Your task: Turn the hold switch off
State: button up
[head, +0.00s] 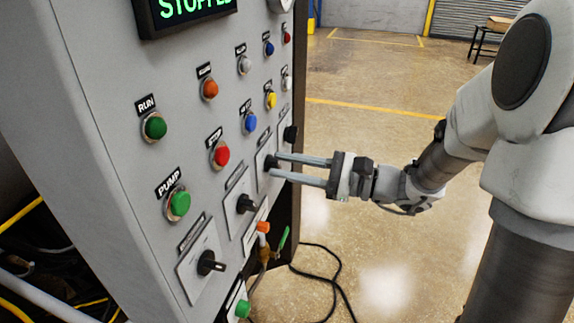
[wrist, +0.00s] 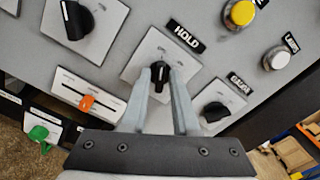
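The hold switch (wrist: 160,74) is a black rotary knob on a light square plate, under a black HOLD label (wrist: 186,36) in the wrist view. Its handle stands roughly upright in that view, partly hidden by the fingers. In the head view its plate (head: 261,172) is on the panel's right side, with the knob at the fingertips. My gripper (head: 272,166) reaches the panel from the right. In the wrist view its two grey fingers (wrist: 163,72) stand apart on either side of the knob. Contact with the knob is not clear.
Similar black knobs flank it: one at upper left (wrist: 76,20) and one at right (wrist: 215,112) in the wrist view. An orange slider (wrist: 87,102) is below left. Coloured buttons, including red (head: 221,155), cover the panel above. A cable (head: 335,275) lies on the open floor.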

jog(key=shift+o, duration=0.9)
jog(key=p+v, duration=0.1)
jog(key=v, duration=1.6)
jog(key=shift+d, duration=0.25)
jog(key=shift+s, duration=0.1)
